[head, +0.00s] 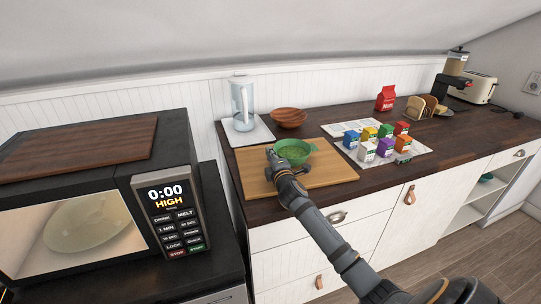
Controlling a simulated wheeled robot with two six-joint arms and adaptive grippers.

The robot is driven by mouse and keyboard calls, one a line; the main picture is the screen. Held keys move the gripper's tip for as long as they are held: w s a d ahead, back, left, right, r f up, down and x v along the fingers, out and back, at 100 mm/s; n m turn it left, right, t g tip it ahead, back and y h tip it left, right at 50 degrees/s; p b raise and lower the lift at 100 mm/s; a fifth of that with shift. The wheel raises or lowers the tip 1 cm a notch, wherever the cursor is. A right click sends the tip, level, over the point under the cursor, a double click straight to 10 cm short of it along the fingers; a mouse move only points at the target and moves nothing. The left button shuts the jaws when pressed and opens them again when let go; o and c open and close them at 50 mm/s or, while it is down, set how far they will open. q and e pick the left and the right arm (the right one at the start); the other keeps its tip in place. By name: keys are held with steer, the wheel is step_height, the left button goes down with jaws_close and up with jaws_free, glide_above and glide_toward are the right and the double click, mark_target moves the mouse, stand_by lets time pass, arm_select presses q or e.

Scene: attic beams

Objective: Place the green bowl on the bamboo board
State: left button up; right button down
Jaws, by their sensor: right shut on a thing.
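The green bowl (297,150) is upright at the bamboo board (325,172), over its back middle part. I cannot tell whether it rests on the board or is held just above it. My right gripper (274,157) is shut on the bowl's near left rim, and its arm reaches in from the lower right. The gripper hides part of the bowl's left side. The bamboo board lies flat on the dark wooden counter near its left end. My left gripper is not in view.
A wooden bowl (288,117) and a clear kettle (243,104) stand behind the board. Several small coloured cartons (386,146) stand to the right on a white sheet. A microwave (90,200) is at the left. The board's front right part is bare.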

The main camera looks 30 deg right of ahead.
steer(key=c, duration=1.5)
jaws_free()
steer(key=shift+f, duration=0.1)
steer(key=shift+s, duration=0.15)
steer(key=b+v, duration=0.1)
steer(key=v, duration=1)
steer(key=shift+s+a, duration=0.15)
steer(key=shift+s, duration=0.25)
